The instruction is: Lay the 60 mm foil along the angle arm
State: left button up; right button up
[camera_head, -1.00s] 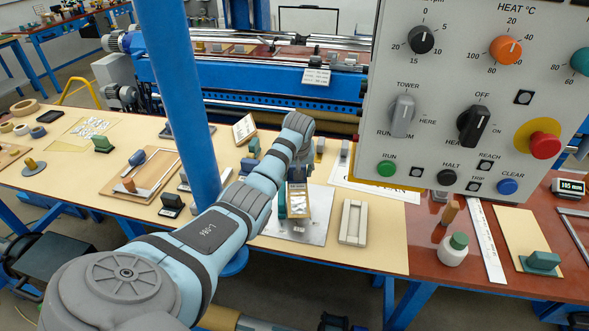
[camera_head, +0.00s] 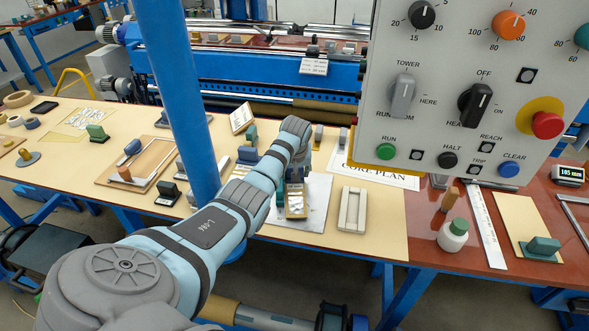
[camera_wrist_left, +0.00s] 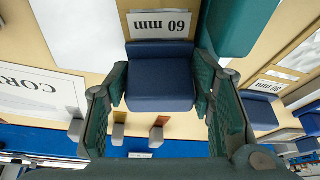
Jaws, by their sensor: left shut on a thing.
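My left gripper (camera_head: 294,182) is shut on a dark blue block (camera_wrist_left: 160,80), with a finger on each side of it in the left wrist view. A label reading "60 mm" (camera_wrist_left: 160,25) shows beside the block there, upside down. In the head view a tan-edged piece with whitish patches (camera_head: 296,207) shows just below the gripper, over a pale metal plate (camera_head: 314,217). Whether it touches the plate I cannot tell. My left arm hides part of the plate. I cannot pick out the angle arm for certain. My right gripper is not in view.
A pale slotted block (camera_head: 352,210) stands right of the plate. A "CORE PLAN" sheet (camera_head: 385,178) lies behind it. A blue post (camera_head: 178,90) and a control panel (camera_head: 440,110) stand in front of the bench. Another blue block (camera_wrist_left: 258,110) lies nearby.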

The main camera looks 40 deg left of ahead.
pick_arm(q)
jog(key=shift+d+f, duration=0.1)
jog(key=shift+f, duration=0.1)
jog(key=o, duration=0.9)
jog(key=shift+s, duration=0.1)
jog(key=o, duration=0.3)
jog(key=shift+o, duration=0.2)
jog(key=v, duration=1.1)
jog(key=shift+r, duration=0.45)
